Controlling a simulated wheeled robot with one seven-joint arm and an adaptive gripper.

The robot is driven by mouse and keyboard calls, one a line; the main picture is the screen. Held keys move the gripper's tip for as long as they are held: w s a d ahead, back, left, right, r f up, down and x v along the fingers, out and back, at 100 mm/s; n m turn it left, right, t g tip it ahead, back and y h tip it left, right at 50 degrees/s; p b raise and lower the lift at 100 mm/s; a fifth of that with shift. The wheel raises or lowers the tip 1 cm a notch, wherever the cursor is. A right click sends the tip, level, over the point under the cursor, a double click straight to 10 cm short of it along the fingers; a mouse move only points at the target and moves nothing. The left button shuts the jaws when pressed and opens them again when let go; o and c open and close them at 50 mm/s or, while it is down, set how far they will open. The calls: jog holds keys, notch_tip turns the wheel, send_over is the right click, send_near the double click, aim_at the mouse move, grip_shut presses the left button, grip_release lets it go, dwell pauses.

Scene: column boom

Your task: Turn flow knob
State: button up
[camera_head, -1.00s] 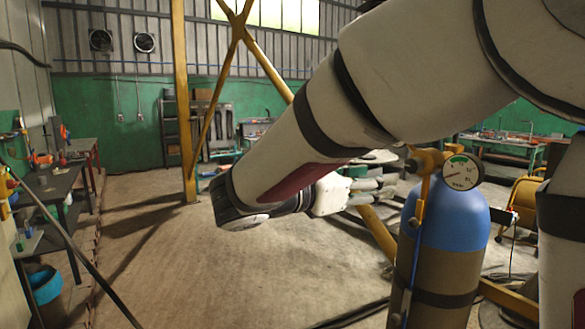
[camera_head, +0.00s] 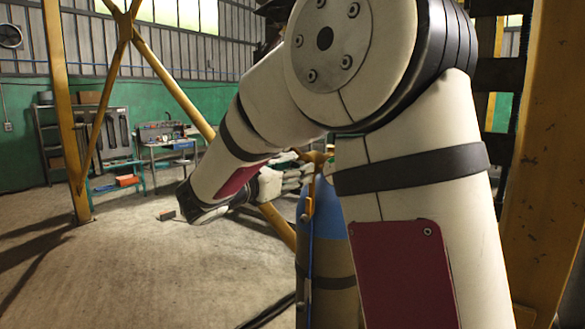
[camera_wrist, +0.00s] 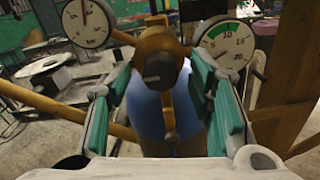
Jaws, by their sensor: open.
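My gripper (camera_wrist: 160,78) is open in the wrist view, with a teal-padded finger on each side. A brown regulator knob with a dark round face (camera_wrist: 160,70) shows between the fingers. No contact is visible; I cannot tell how deep the knob sits between the pads. A dial gauge (camera_wrist: 87,22) is at upper left, and another with a green band (camera_wrist: 226,46) is at upper right. The blue-topped cylinder (camera_wrist: 146,112) is behind and below.
A yellow post (camera_head: 550,170) stands at the right and a yellow brace crosses behind the cylinder. Dark hoses (camera_head: 268,312) lie on the floor at its foot. A workbench (camera_head: 170,145) is at the back.

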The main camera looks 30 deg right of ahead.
jog(key=shift+w+d, duration=0.1)
jog(key=shift+d, duration=0.15)
grip_shut()
jog(key=shift+m+b, duration=0.3)
jog(key=m+b, duration=0.5)
jog(key=b, duration=0.1)
jog(key=m+b, duration=0.5)
jog(key=b, duration=0.2)
jog(key=m+b, duration=0.5)
jog(key=b, duration=0.1)
jog(key=shift+f+m+y, duration=0.25)
jog(key=shift+m+y, duration=0.05)
jog(key=shift+r+m+b, duration=0.1)
jog(key=shift+m+b, duration=0.2)
jog(key=shift+b, duration=0.2)
